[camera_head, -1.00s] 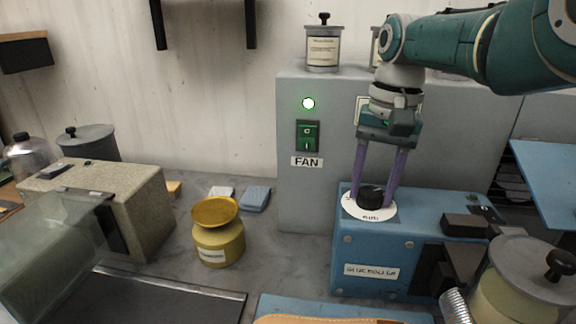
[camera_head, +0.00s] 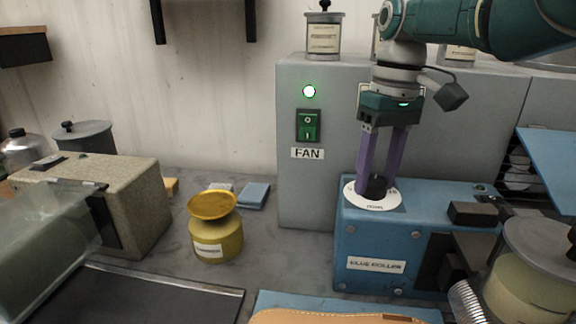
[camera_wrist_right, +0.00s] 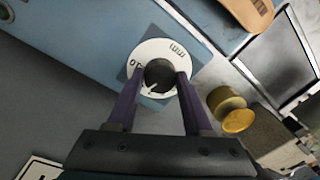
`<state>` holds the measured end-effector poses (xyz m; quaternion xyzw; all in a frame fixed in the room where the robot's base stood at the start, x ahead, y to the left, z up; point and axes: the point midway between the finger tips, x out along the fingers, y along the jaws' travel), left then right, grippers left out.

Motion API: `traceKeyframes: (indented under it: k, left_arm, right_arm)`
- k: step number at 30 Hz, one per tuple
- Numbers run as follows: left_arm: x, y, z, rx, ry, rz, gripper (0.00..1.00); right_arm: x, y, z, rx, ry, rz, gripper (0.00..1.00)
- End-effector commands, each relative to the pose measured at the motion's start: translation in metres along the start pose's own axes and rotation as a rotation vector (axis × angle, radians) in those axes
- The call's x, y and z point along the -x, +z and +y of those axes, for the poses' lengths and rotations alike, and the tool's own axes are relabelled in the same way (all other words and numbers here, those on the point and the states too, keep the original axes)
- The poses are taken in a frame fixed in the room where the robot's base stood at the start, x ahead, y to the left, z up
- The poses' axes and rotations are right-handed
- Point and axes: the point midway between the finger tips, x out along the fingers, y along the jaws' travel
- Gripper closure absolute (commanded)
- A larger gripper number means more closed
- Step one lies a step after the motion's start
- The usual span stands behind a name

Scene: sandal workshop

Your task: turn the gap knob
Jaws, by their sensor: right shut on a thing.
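The gap knob (camera_head: 376,186) is a small black knob on a white printed dial plate (camera_head: 360,200), on top of the blue glue roller box (camera_head: 352,243). My right gripper (camera_head: 377,184) comes down from above with purple fingers and is shut on the knob. In the right wrist view the knob (camera_wrist_right: 160,76) sits between the fingertips (camera_wrist_right: 158,84), over the white dial (camera_wrist_right: 150,52). The fingers hide part of the dial. My left gripper is not in view.
Behind stands a grey cabinet with a green FAN switch (camera_head: 308,126) and a lit green lamp (camera_head: 309,91). A yellow pot (camera_head: 218,240) stands left of the glue roller. A lidded glue jar (camera_head: 530,285) is at the front right.

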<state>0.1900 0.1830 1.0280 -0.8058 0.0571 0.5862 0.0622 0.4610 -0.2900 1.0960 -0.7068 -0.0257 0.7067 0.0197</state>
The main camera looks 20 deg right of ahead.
Motion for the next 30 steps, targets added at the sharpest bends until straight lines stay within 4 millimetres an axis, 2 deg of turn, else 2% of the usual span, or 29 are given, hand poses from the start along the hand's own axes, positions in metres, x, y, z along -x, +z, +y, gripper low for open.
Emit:
traceKeyframes:
  k: [17,18,25,30]
  left_arm:
    - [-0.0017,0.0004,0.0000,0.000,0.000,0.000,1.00]
    - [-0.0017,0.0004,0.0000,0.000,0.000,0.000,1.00]
    - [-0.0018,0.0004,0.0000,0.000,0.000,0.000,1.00]
    - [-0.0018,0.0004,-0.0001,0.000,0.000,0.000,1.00]
  right_arm:
    - [0.0003,0.0002,-0.0003,0.030,-0.002,-0.003,1.00]
    - [0.0003,0.0002,-0.0003,0.030,-0.002,-0.003,0.46]
    - [0.0002,0.0001,-0.0001,0.030,-0.001,-0.003,0.20]
    - [0.0001,0.0000,-0.0001,0.030,0.000,-0.002,0.19]
